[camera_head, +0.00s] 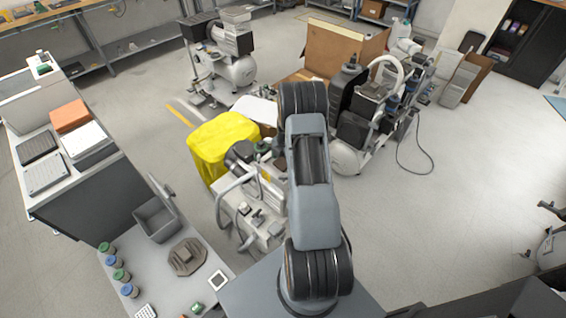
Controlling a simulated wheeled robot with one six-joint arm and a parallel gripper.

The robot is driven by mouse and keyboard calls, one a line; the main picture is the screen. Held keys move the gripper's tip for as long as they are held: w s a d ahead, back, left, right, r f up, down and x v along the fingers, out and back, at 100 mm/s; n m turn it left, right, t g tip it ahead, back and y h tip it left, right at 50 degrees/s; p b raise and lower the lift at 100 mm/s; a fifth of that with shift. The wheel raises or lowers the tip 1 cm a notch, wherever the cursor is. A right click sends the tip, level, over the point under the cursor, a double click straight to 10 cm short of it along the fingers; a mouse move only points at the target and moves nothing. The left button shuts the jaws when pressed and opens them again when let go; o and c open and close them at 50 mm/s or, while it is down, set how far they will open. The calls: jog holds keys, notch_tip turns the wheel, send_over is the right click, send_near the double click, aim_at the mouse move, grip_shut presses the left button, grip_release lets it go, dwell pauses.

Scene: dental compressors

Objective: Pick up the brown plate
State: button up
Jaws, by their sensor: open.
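A brown, angular plate-like piece (187,257) lies on the light grey tabletop at the lower left. It looks like the brown plate, with a raised shape in its middle. My arm rises through the middle of the picture, to the right of that table. Nothing covers the brown piece.
A grey open bin (156,220) stands just behind the brown piece. Several small jars (121,275) line the table's left side. A compressor (250,215) and a yellow-covered thing (222,140) stand beyond the table.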

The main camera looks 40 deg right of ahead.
jog(key=shift+f, duration=0.35)
jog(key=c, duration=0.7)
jog(key=shift+c, duration=0.3)
jog(key=shift+r, duration=0.15)
